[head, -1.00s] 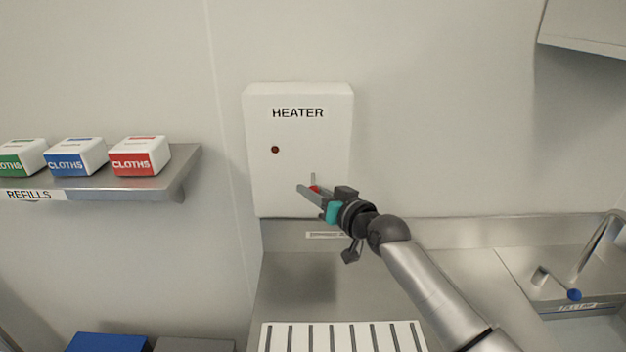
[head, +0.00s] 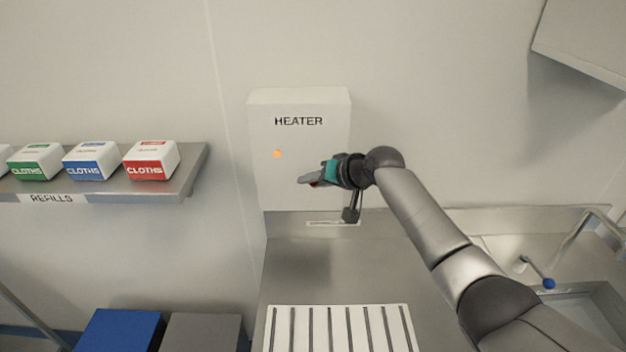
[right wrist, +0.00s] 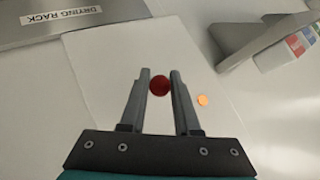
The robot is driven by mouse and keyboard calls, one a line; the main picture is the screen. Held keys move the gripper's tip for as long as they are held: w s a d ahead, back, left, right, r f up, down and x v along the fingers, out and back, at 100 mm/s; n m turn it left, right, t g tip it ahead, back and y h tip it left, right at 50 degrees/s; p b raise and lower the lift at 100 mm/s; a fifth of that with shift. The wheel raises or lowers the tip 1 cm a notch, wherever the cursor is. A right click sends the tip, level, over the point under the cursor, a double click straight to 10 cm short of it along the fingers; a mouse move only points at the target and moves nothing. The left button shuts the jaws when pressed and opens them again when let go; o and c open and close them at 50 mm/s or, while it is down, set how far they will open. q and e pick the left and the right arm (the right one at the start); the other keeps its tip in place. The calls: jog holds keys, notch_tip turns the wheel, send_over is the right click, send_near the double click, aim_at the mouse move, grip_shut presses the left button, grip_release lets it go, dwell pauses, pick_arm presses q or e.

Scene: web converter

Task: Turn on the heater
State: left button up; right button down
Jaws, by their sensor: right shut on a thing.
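The white heater box (head: 265,185), labelled HEATER, is on the wall in the head view. Its round indicator light (head: 277,154) glows orange; the light also shows in the right wrist view (right wrist: 203,100). My right gripper (head: 306,181) is at the heater's lower front, to the right of and below the light in the head view. In the right wrist view its two fingers (right wrist: 160,82) are shut on a round red knob (right wrist: 160,87). The knob's stem is hidden from both views. My left gripper is out of view.
A refills shelf (head: 190,172) with several cloth boxes (head: 150,165) juts from the wall at left. A white slotted drying rack (head: 340,312) lies on the steel counter (head: 310,262) below. A sink and tap (head: 590,240) are at right. A wall cabinet (head: 585,40) hangs upper right.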

jog(key=shift+r+g, duration=0.15)
jog(key=shift+g, duration=0.25)
dwell(0.3)
jog(key=c, duration=0.9)
grip_release()
jog(key=shift+d+r, duration=0.1)
jog(key=shift+r, duration=0.05)
jog(key=b+v, duration=0.1)
jog(key=v, duration=1.4)
jog(key=shift+r+b, duration=0.1)
jog(key=shift+b, duration=0.25)
